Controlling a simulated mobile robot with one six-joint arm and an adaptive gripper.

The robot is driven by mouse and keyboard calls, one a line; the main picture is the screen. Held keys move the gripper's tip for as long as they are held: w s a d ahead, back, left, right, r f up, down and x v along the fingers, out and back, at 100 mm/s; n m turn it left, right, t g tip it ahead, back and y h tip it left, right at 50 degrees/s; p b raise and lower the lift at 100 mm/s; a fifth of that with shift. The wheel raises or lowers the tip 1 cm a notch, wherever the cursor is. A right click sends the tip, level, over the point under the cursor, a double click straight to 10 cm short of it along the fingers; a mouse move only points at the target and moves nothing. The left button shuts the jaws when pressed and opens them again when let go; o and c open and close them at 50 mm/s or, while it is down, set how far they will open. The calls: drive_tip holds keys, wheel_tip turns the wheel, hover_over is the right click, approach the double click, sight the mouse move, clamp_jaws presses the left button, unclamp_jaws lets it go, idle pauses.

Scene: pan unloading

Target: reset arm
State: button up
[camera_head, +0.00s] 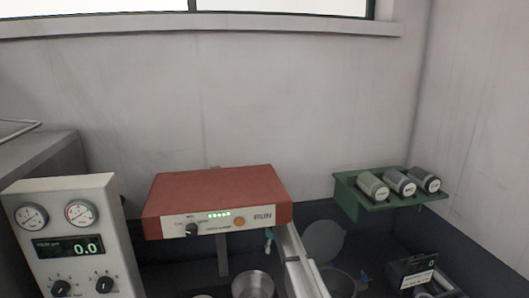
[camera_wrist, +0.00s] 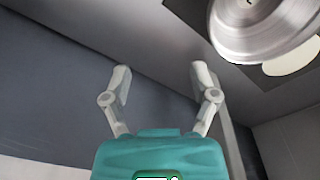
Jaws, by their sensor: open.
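My gripper (camera_wrist: 160,80) shows in the wrist view with its two pale fingers spread wide. It is open and nothing is between the fingers. A round metal dish or pan (camera_wrist: 262,28) is at the upper right of the wrist view, apart from the fingers. In the head view a metal cup or pan (camera_head: 253,284) stands at the bottom middle, cut by the picture edge. My gripper's fingers cannot be made out clearly in the head view.
A red-topped box marked RUN (camera_head: 218,195) stands mid-scene. A gauge panel (camera_head: 70,235) is at left. A green shelf (camera_head: 385,204) holds three small jars at right. A grey round disc (camera_head: 324,241) and a black display unit (camera_head: 411,271) are at lower right.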

drive_tip(key=s+f+m+t+b, duration=0.1)
drive_tip(key=s+f+m+b, duration=0.25)
drive_tip(key=s, duration=1.65)
drive_tip(key=s+d+f+m+g, duration=0.1)
drive_tip(key=s+d+m, duration=0.6)
drive_tip(key=s+d, duration=0.6)
drive_tip(key=shift+d+g, duration=0.4)
drive_tip(key=shift+d, duration=0.3)
